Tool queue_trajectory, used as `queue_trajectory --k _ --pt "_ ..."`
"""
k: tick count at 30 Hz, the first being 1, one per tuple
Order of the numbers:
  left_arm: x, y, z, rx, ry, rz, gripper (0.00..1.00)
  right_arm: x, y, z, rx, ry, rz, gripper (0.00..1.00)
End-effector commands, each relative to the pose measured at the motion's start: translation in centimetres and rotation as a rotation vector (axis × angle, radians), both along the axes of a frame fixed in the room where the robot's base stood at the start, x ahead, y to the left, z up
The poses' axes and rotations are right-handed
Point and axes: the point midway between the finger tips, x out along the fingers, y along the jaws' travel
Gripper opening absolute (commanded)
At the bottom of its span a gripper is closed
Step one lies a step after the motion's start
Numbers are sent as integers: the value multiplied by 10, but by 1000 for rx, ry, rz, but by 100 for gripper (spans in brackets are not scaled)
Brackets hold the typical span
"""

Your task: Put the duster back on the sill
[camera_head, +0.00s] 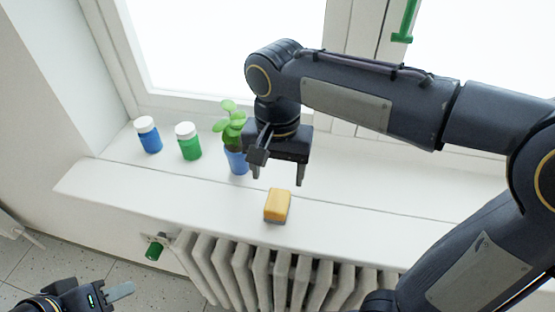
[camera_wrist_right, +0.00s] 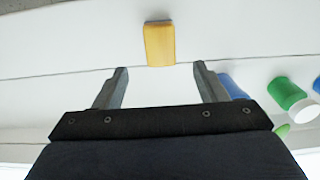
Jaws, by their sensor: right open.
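The duster (camera_head: 277,205) is a small yellow block with a grey underside, resting on the white sill (camera_head: 350,222) near its front edge. In the right wrist view the duster (camera_wrist_right: 159,44) is beyond the fingertips, roughly between their lines. My right gripper (camera_head: 278,176) is open and empty, pointing down just above and behind the duster, apart from it. It also shows in the right wrist view (camera_wrist_right: 160,75). My left gripper (camera_head: 122,291) is low at the bottom left, away from the sill; its jaws are only partly visible.
A blue jar (camera_head: 149,138), a green jar (camera_head: 189,146) and a plant in a blue pot (camera_head: 237,160) stand on the sill left of my right gripper. A radiator (camera_head: 262,270) is below the sill. The window (camera_head: 200,45) is behind. The sill to the right looks clear.

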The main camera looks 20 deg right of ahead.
Motion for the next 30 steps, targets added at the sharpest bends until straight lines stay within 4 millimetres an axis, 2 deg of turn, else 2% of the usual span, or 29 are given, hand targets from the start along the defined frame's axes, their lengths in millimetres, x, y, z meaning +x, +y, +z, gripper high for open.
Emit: queue_trajectory --k 3,6,10,13,17,21,25,30 --pt "0 0 2 0 0 0 36 1 0 15 1 -2 -1 65" --pt "0 0 2 0 0 0 36 0 0 20 0 0 -1 65" --pt "0 0 2 0 0 0 36 -1 -2 22 6 -1 2 65" --pt "0 0 2 0 0 0 36 -8 -16 18 50 -11 23 65" --pt "0 0 2 0 0 0 36 -35 -50 5 171 -75 102 65" --pt "0 0 2 0 0 0 36 -74 -78 -18 278 -229 205 65" --pt "0 0 2 0 0 0 36 -104 -88 -40 294 -387 277 65" --pt "0 0 2 0 0 0 36 -123 -90 -61 255 -518 332 65"
